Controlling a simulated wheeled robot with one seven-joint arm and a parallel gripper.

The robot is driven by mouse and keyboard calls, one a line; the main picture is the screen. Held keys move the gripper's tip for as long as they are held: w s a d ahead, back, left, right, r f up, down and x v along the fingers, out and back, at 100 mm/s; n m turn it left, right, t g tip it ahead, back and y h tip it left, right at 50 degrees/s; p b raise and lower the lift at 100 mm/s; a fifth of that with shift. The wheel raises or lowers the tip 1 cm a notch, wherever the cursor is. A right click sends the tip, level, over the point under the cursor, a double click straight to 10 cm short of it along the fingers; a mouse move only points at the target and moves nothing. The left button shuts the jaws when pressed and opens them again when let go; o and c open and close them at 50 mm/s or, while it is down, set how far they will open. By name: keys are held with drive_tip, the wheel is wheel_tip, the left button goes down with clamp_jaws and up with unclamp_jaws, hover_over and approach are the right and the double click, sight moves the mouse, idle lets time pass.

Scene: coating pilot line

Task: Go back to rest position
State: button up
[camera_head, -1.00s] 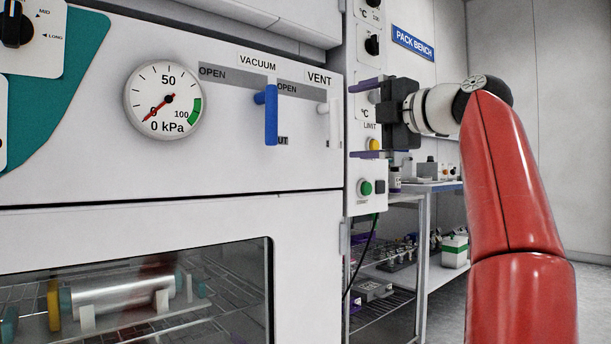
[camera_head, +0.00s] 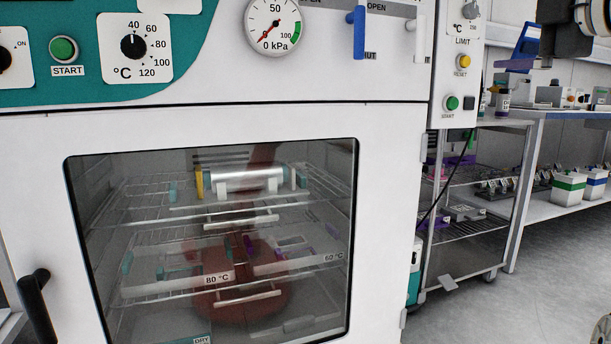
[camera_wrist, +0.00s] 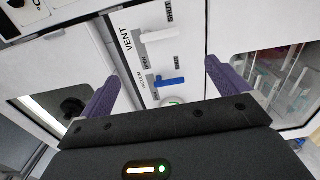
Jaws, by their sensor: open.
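My gripper (camera_wrist: 162,72) shows in the wrist view with its two purple fingers wide apart and nothing between them. It faces the front panel of the vacuum oven (camera_head: 395,170), apart from the handles. The white vent handle (camera_wrist: 160,36) and the blue vacuum handle (camera_wrist: 171,82) show beyond the fingers. In the head view, the dark body of my gripper is partly seen at the top right edge, cut off by the frame. The blue handle (camera_head: 359,33) and the white handle (camera_head: 421,36) both hang upright there.
The oven door (camera_head: 390,230) is shut, with a silver roller (camera_head: 246,181) on a rack inside. The gauge (camera_head: 272,25) needle sits near 0. A wire cart (camera_head: 485,178) and a bench (camera_head: 570,115) stand at right. Grey floor (camera_head: 480,310) is open in front of them.

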drive_tip(key=s+a+f+m+g+h, duration=0.1)
drive_tip(key=a+f+m+g+h, duration=0.15)
drive_tip(key=a+f+m, duration=0.65)
drive_tip(key=s+a+f+m+g+h, duration=0.1)
drive_tip(key=a+f+m+g, duration=0.3)
drive_tip(key=f, duration=0.9)
drive_tip(key=s+a+f+m+g+h, duration=0.1)
drive_tip(key=s+f+m+g, duration=0.15)
drive_tip(key=s+f, duration=0.65)
drive_tip(key=s+a+f+m+g+h, duration=0.1)
drive_tip(key=s+f+m, duration=0.35)
drive_tip(key=f, duration=0.75)
drive_tip(key=s+a+f+m+g+h, duration=0.1)
drive_tip(key=s+a+f+m, duration=0.1)
drive_tip(key=s+f, duration=0.7)
wheel_tip(320, 180, up, 12)
drive_tip(key=w+p, duration=0.2)
drive_tip(key=p, duration=1.1)
drive_tip(key=shift+d+f, duration=0.15)
drive_tip(key=shift+d, duration=0.1)
